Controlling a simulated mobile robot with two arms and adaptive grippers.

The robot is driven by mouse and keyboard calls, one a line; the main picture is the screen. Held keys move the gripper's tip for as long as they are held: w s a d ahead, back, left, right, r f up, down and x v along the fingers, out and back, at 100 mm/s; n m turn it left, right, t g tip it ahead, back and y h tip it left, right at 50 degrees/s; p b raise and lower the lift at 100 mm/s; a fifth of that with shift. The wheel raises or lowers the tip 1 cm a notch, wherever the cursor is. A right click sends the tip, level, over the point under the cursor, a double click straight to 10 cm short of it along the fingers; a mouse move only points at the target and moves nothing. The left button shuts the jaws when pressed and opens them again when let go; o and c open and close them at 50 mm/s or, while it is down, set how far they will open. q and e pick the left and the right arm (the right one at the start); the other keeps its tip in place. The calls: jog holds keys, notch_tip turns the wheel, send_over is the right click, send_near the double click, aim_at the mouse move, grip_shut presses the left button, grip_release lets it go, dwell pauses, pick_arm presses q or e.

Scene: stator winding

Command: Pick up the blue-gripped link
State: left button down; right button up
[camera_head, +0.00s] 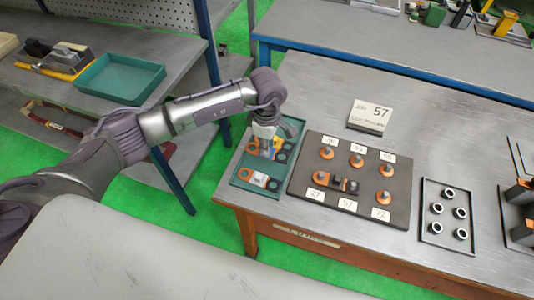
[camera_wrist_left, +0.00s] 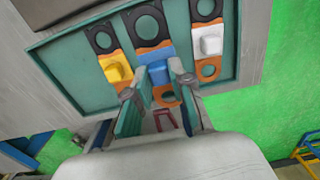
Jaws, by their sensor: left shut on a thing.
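The blue-gripped link (camera_wrist_left: 163,95) has black and orange ring ends and lies in the green tray (camera_wrist_left: 82,72), between a yellow-gripped link (camera_wrist_left: 116,68) and a white-gripped link (camera_wrist_left: 208,40). My left gripper (camera_wrist_left: 160,72) is shut on the blue grip, one finger on each side. In the head view the left gripper (camera_head: 268,138) reaches down into the tray (camera_head: 238,184) and partly hides the blue and yellow links. The white-gripped link (camera_head: 259,180) lies clear of it. I cannot tell whether the blue link touches the tray floor. My right gripper is out of view.
A dark board (camera_head: 300,188) with orange-and-black parts and number cards stands right of the tray. Further right is a tray of several rings (camera_head: 429,230). A sign (camera_head: 369,116) stands behind the board. A shelf with an empty green bin (camera_head: 115,78) is at the left.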

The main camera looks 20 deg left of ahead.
pick_arm(q)
jog(key=d+r+b, duration=0.4)
jog(key=d+r, duration=0.3)
jog(key=d, duration=0.4)
jog(key=shift+s+d, duration=0.35)
